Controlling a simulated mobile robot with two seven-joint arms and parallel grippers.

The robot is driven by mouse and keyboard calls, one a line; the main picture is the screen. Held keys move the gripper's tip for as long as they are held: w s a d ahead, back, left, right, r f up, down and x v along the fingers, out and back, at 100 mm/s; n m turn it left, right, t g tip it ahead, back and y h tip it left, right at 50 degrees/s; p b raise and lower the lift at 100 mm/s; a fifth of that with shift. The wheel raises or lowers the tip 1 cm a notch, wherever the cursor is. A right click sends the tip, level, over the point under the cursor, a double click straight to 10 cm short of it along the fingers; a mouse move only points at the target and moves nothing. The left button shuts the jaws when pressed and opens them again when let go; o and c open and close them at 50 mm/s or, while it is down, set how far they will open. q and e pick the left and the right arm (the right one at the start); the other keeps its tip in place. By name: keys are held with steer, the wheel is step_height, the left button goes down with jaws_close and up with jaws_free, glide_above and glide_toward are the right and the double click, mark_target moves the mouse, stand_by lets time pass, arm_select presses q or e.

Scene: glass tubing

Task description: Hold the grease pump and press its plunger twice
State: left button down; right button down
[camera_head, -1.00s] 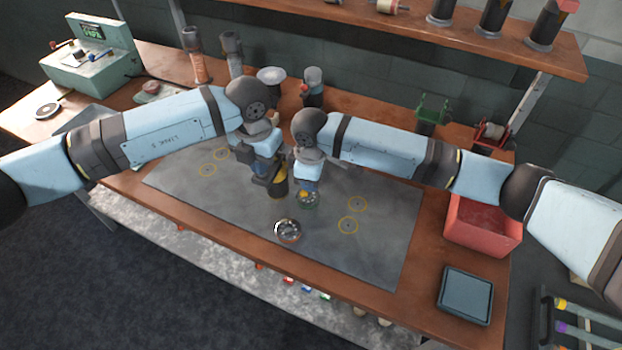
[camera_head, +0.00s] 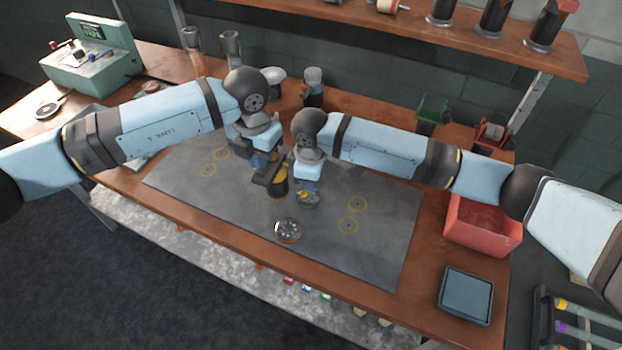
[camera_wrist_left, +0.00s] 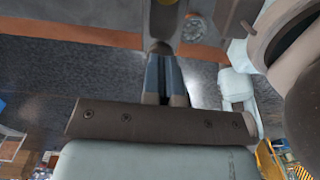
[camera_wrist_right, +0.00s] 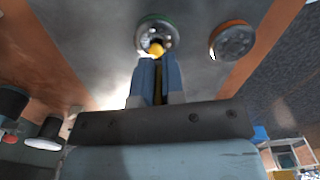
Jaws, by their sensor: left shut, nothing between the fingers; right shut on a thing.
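A dark cylinder with a yellow upper part (camera_head: 279,189), which looks like the grease pump, stands at mid-mat. It shows partly in the left wrist view (camera_wrist_left: 163,20). My left gripper (camera_wrist_left: 162,54) is shut and empty, its fingertips at the cylinder's yellow part; I cannot tell whether they touch. My right gripper (camera_wrist_right: 158,58) is shut on a small yellow thing (camera_wrist_right: 157,48), mostly hidden by the fingers. It is just over a green-rimmed disc (camera_wrist_right: 146,32), which also shows in the head view (camera_head: 308,203). No plunger can be made out clearly.
A brown-rimmed disc (camera_head: 288,231) lies on the grey mat (camera_head: 375,255) in front. A red bin (camera_head: 485,230) and a dark tray (camera_head: 466,293) are at the right. Jars and a dish stand behind my arms. The mat's front right is free.

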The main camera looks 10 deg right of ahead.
arm_select(q)
steer(key=shift+f, duration=0.8)
steer(key=shift+r, duration=0.85)
steer(key=shift+r, duration=0.1)
steer(key=shift+r, duration=2.9)
step_height(320, 180, up, 12)
